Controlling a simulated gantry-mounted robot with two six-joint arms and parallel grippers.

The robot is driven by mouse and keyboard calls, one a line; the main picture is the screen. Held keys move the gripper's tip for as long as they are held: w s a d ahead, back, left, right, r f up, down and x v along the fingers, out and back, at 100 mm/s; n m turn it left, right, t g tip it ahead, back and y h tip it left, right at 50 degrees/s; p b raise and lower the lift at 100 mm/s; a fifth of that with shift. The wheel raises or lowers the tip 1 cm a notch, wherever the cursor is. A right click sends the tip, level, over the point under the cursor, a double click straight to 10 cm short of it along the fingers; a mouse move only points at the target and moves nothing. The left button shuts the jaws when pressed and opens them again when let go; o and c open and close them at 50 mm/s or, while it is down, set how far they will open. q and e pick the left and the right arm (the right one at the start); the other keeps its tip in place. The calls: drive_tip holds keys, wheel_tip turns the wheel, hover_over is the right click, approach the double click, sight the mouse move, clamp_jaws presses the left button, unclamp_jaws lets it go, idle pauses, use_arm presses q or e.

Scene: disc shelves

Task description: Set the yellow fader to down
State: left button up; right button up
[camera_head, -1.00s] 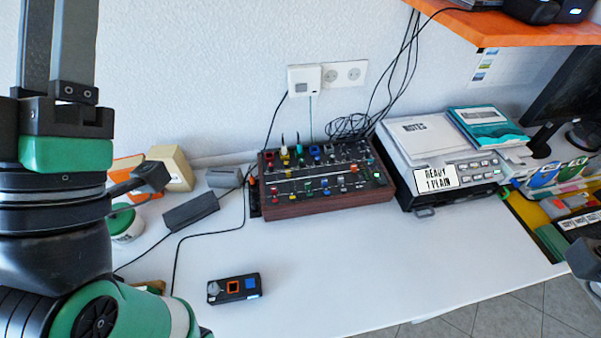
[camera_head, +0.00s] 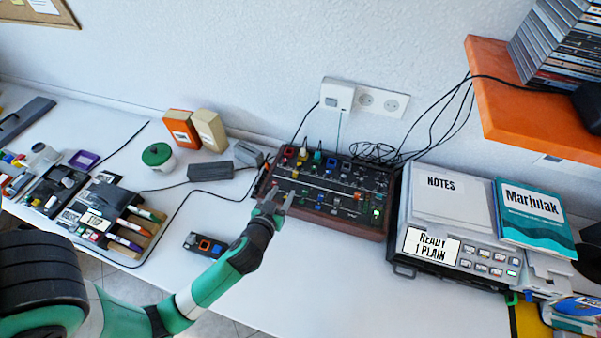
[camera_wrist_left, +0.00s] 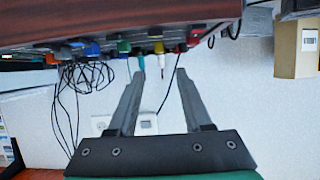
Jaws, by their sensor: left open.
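The dark mixer panel (camera_head: 322,206) with wooden sides stands on the white desk near the wall. A yellow knob-like piece (camera_head: 302,157) shows in its back row, between a red and a teal one. A yellow piece (camera_wrist_left: 158,47) also shows in the left wrist view, beyond the fingertips. I cannot tell which small piece is the yellow fader or how it is set; my gripper hides part of the panel's left front. My left gripper (camera_head: 280,198) is over the panel's front left corner, open and empty; its two fingers (camera_wrist_left: 160,74) are spread apart. My right gripper is not in view.
A printer (camera_head: 450,235) with notes stands right of the panel. A small black box (camera_head: 205,246) lies on the desk near my left forearm. Cables and a black adapter (camera_head: 210,171) lie behind left. An orange shelf (camera_head: 510,95) overhangs at right. The desk before the panel is clear.

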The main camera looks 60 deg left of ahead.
sight(295, 173)
use_arm(q)
drive_tip(key=b+x, duration=0.2)
drive_tip(key=x, duration=0.8)
drive_tip(key=shift+w+a+f+b, duration=0.15)
drive_tip(key=shift+w+a+b, duration=0.15)
drive_tip(key=shift+w+a, duration=0.15)
drive_tip(key=shift+c, duration=0.2)
clamp_jaws()
idle(0.5)
